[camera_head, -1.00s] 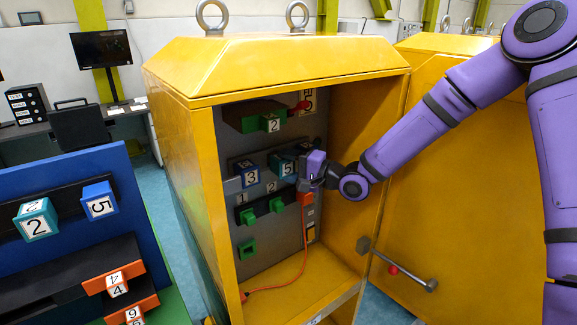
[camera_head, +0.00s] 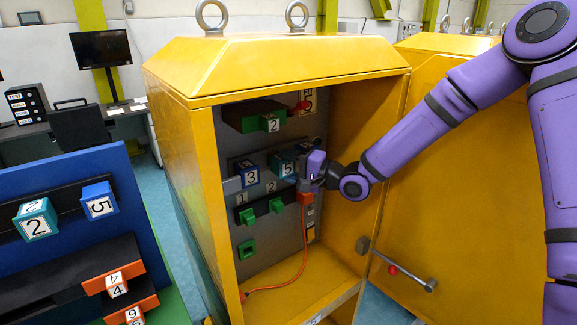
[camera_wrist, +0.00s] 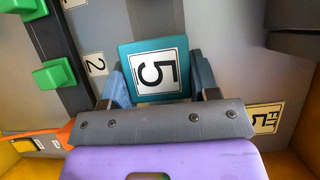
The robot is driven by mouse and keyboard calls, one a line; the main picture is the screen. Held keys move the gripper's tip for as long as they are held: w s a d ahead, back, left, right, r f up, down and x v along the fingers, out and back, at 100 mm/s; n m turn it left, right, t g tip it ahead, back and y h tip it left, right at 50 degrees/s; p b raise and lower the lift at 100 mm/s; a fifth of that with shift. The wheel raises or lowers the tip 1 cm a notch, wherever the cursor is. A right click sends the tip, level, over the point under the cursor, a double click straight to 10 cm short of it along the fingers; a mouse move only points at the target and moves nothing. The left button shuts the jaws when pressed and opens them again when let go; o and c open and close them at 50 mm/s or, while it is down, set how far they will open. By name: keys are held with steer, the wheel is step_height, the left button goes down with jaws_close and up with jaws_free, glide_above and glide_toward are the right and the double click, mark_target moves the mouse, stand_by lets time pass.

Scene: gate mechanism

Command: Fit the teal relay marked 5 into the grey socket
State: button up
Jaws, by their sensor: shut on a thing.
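The teal relay marked 5 (camera_wrist: 155,72) is between the fingers of my gripper (camera_wrist: 162,85), with its numbered face toward the wrist camera. In the head view the relay (camera_head: 284,166) is inside the yellow cabinet, right of a blue relay marked 3 (camera_head: 249,175). My gripper (camera_head: 308,175) reaches it from the right and is shut on it. The relay is close to the grey back panel, above a label 2 (camera_head: 271,187). The relay and gripper hide the socket behind them, so I cannot tell how far in it sits.
The yellow cabinet's (camera_head: 205,190) walls surround my gripper. Green blocks (camera_head: 247,215) sit below on a dark rail. An orange cable (camera_head: 303,255) hangs below my gripper. A blue rack (camera_head: 65,180) with other numbered blocks stands at left.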

steer(key=shift+w+a, duration=0.5)
steer(key=shift+w, duration=0.25)
stand_by(1.1)
steer(key=o, duration=1)
steer(key=shift+o, duration=0.2)
